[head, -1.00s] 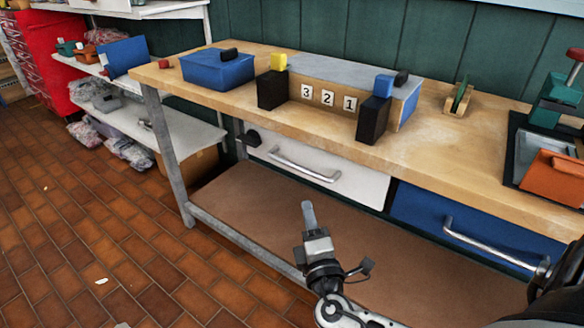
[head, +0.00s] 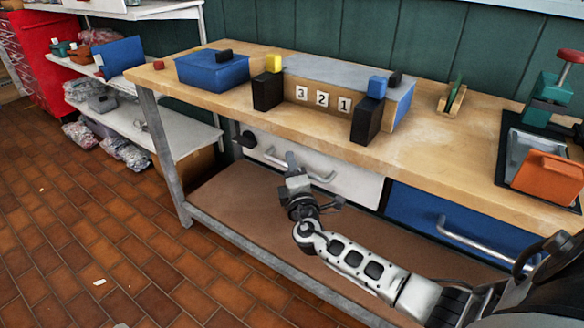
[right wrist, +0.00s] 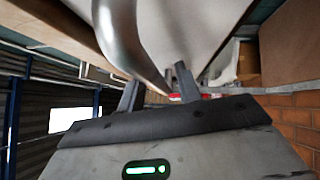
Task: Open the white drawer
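The white drawer (head: 345,184) is under the wooden bench top and looks closed. Its curved metal handle (head: 322,178) shows on its front. My right gripper (head: 291,160) is at the left part of this handle, with its arm coming from the lower right. In the right wrist view the two fingers of the right gripper (right wrist: 157,88) stand apart. The handle (right wrist: 128,42) runs down between them, close to the fingertips; I cannot tell whether they touch it. The white drawer front (right wrist: 200,30) fills the upper middle there. My left gripper is not in view.
A blue drawer (head: 425,218) with its own handle is right of the white one. A brown lower shelf (head: 235,195) lies below. The bench top (head: 430,130) carries a blue box (head: 212,72), black blocks and an orange bin (head: 548,178).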

